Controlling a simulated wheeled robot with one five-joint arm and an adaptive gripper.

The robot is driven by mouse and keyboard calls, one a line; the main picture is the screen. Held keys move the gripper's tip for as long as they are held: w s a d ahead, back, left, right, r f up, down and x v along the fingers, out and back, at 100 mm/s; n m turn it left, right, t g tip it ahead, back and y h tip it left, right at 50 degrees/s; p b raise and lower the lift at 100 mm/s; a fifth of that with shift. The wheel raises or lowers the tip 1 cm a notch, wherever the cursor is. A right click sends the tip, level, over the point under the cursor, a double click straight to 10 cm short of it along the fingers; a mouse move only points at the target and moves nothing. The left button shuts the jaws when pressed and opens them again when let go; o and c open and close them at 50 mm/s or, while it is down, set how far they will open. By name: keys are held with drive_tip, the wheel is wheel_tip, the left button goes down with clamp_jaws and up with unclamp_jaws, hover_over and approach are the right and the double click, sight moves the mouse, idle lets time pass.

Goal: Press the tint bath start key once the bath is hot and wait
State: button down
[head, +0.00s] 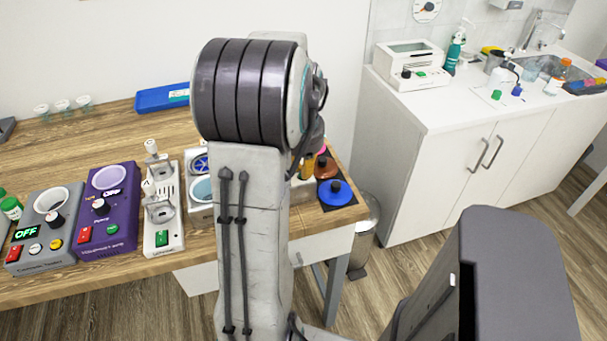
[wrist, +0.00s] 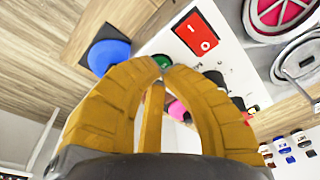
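The tint bath is a white unit, partly hidden behind my arm in the head view (head: 200,212). In the wrist view, its white panel (wrist: 222,57) carries a red rocker switch (wrist: 195,33) and a green key (wrist: 158,59). Round wells, one with a magenta inside (wrist: 283,10), lie at the upper right. My gripper (wrist: 162,67) has its yellow fingers curved together, tips meeting, with nothing seen between them. The tips lie over or right beside the green key; I cannot tell whether they touch it. No heat reading is legible. The head view hides the gripper.
A white two-key unit (head: 163,210), a purple lamp (head: 107,212) and a grey tester (head: 43,230) stand to the left. A white counter (head: 440,112) is at the right.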

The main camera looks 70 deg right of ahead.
drive_tip(key=shift+f+b, duration=0.4)
drive_tip(key=shift+f, duration=0.15)
drive_tip(key=shift+r, duration=0.1)
idle(0.4)
drive_tip(key=shift+r+p, duration=3.4)
drive_tip(key=shift+r, duration=0.55)
drive_tip(key=a+f+n+y, duration=0.1)
drive_tip(key=a+f+y, duration=0.15)
drive_tip(key=a, duration=0.65)
drive_tip(key=w+a+r+n+t, duration=0.1)
drive_tip(key=w+a+r+n, duration=0.1)
drive_tip(key=a+n, duration=0.3)
drive_tip(key=w+a+r+n+t, duration=0.1)
drive_tip(key=w+a+n, duration=0.4)
drive_tip(key=a, duration=0.9)
drive_tip(key=w+a+r+n+t, duration=0.1)
drive_tip(key=w+a+r+n, duration=0.2)
drive_tip(key=a, duration=0.6)
drive_tip(key=shift+w+a+n+t+h, duration=0.35)
drive_tip(key=shift+w+n, duration=0.25)
drive_tip(key=shift+n, duration=0.8)
